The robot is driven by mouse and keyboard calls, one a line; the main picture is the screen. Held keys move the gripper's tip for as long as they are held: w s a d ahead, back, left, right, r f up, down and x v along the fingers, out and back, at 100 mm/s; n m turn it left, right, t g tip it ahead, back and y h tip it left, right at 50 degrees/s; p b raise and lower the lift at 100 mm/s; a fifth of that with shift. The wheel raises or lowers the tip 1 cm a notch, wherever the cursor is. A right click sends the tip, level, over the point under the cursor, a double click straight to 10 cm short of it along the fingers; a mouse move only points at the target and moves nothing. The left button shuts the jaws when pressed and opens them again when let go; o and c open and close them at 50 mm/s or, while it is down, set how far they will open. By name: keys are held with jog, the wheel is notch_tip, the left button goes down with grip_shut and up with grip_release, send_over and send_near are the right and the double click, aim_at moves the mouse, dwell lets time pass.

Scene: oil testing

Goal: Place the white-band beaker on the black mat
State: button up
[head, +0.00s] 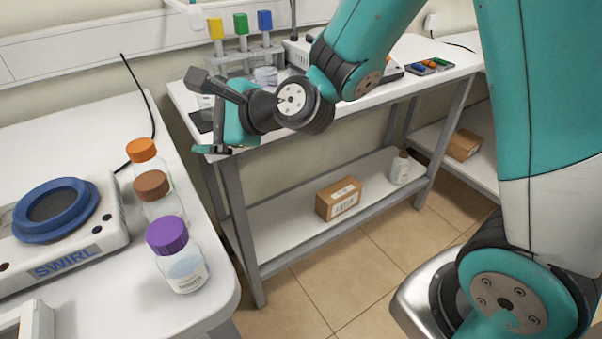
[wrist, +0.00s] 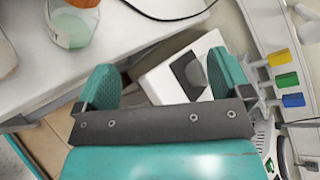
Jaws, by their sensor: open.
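My gripper (head: 220,137) hangs over the left end of the far white bench (head: 398,88). In the wrist view my gripper (wrist: 164,82) has its two teal fingers wide apart with nothing held between them. The black mat (head: 203,121) shows as a dark patch at the bench's left end, partly hidden by my gripper. A dark square, seemingly the mat (wrist: 186,75), lies beyond the fingers. A clear glass vessel (head: 205,101) is partly hidden behind my gripper. Another small beaker (head: 265,76) stands by the rack. I cannot make out a white band on either.
A rack with yellow, green and blue caps (head: 241,27) stands at the back of the far bench. Orange (head: 141,150), brown (head: 151,186) and purple-capped (head: 168,236) bottles stand on the near bench beside a swirl device (head: 60,220). A floor gap separates the benches.

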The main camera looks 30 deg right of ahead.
jog(key=s+d+n+g+h, duration=0.1)
jog(key=s+d+n+g, duration=0.1)
jog(key=s+n, duration=0.6)
jog(key=s+d+r+n+g+h, duration=0.1)
jog(key=s+d+n+g+h, duration=0.1)
jog(key=s+n+g, duration=0.3)
jog(key=s+d+n+g+h, duration=0.1)
jog(key=s+n+g, duration=0.3)
jog(key=s+n, duration=0.7)
jog(key=shift+s+d+r+n+h, duration=0.15)
jog(key=shift+d+r+n+h, duration=0.1)
jog(key=shift+d+n+h, duration=0.25)
jog(key=shift+a, duration=0.1)
jog(key=shift+c, duration=0.2)
